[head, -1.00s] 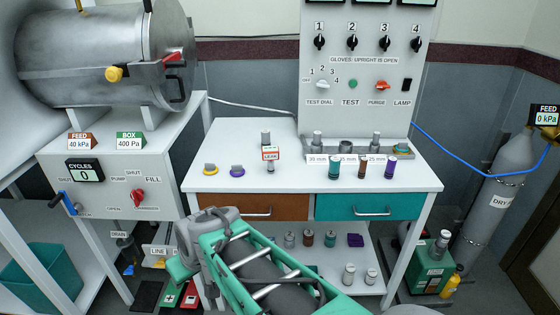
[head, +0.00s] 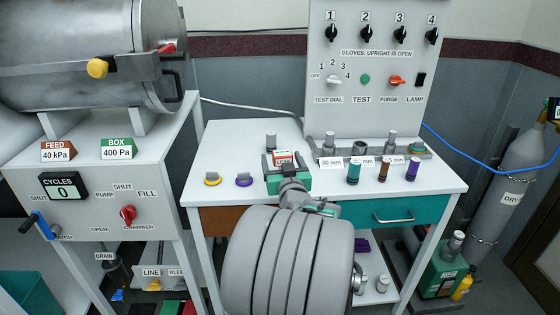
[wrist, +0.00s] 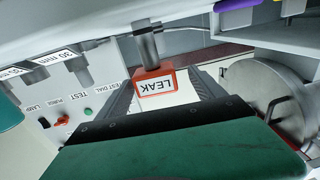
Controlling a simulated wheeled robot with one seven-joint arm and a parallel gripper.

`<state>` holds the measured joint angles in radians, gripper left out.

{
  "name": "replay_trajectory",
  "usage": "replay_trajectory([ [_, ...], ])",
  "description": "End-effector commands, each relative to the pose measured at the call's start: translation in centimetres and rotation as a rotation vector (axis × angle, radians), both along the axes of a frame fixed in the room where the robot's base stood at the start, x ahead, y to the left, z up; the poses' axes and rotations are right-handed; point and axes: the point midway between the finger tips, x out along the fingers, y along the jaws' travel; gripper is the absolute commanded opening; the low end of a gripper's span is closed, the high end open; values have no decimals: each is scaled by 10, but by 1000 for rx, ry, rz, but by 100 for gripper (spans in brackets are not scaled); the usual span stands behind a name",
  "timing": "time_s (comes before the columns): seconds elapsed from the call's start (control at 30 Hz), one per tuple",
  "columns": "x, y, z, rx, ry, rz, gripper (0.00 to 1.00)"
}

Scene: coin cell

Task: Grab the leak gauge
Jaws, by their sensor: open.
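The leak gauge (head: 284,157) is a small red-framed block with a white LEAK label, standing on the white table toward the back. In the wrist view it appears upside down (wrist: 155,84), with a grey cylinder (wrist: 148,42) above it in the picture. My gripper (head: 284,163) is open, its green body just in front of the gauge on the near side. In the wrist view its two dark fingers (wrist: 163,93) appear on either side of the gauge, with gaps visible. How far the fingers reach around it is unclear.
Yellow (head: 212,179) and purple (head: 244,180) ringed pieces sit to the left. Teal (head: 354,171), brown (head: 383,170) and purple (head: 412,168) cylinders stand to the right. The control panel (head: 372,60) rises behind.

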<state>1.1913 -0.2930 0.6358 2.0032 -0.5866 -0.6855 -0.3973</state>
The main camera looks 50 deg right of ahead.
Motion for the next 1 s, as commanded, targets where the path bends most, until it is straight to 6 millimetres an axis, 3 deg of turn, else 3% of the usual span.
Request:
replay_trajectory([
  [0.23, 28, -32, 1, 0, 1, 2, 78],
  [0.5, 31, -36, 2, 0, 0, 0, 78],
  [1.0, 31, -36, 2, 0, 0, 0, 37],
])
